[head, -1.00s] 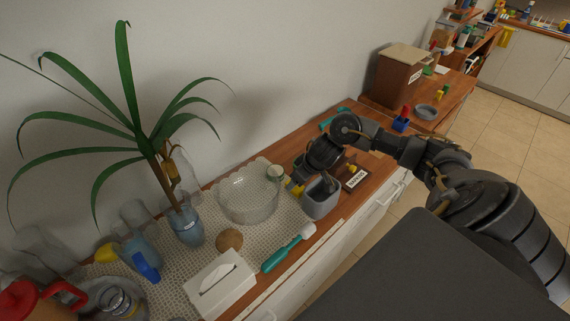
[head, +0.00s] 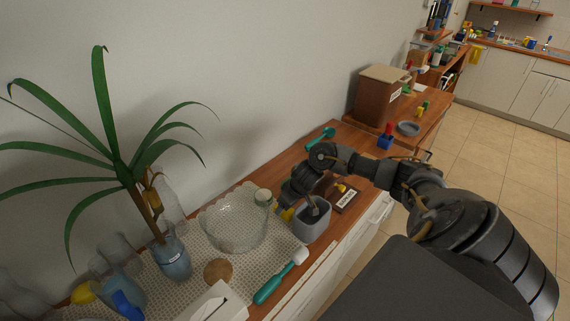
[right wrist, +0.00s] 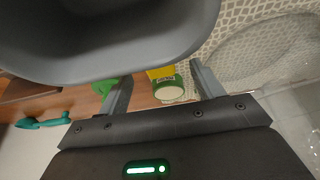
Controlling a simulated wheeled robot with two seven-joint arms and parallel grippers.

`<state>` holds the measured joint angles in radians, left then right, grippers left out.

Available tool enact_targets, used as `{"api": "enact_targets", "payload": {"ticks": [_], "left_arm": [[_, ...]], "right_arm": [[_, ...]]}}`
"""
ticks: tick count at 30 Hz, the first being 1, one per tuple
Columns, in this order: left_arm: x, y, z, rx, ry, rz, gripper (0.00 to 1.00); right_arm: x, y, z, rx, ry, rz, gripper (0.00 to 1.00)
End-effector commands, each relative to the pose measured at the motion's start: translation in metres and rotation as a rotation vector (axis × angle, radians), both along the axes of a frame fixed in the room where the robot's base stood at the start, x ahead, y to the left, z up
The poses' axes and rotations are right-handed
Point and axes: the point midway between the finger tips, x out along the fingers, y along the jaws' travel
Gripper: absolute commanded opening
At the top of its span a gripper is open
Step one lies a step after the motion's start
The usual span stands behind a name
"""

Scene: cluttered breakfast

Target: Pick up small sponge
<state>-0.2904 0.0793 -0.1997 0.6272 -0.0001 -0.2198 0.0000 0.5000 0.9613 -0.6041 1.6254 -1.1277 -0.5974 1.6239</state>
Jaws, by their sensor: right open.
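A small yellow block (head: 287,214), which looks like the small sponge, sits between the glass bowl and the grey bin, partly hidden by my right gripper (head: 290,204). In the right wrist view the yellow block (right wrist: 160,72) shows between the finger lines, partly covered by the grey bin's rim. My right gripper (right wrist: 160,80) is open, with nothing held between its fingers. A jar with a green band and pale lid (right wrist: 168,92) also shows between the fingers. My left gripper is not in view.
The grey bin (head: 311,226) stands close to my right gripper. The clear glass bowl (head: 232,226) is on its left, on the patterned mat. A green brush (head: 279,278) lies at the front edge. A brown box (head: 381,98) stands farther back.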

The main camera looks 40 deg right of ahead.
Motion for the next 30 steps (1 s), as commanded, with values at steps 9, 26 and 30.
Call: {"api": "enact_targets", "payload": {"ticks": [9,26,30], "left_arm": [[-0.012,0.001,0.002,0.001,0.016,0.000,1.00],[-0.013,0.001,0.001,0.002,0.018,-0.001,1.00],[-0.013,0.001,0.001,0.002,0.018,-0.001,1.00]], "right_arm": [[0.014,-0.002,-0.040,0.001,0.001,-0.002,0.66],[0.016,-0.002,-0.043,0.000,0.000,0.001,0.31],[0.016,-0.002,-0.043,0.000,0.000,0.000,0.19]]}}
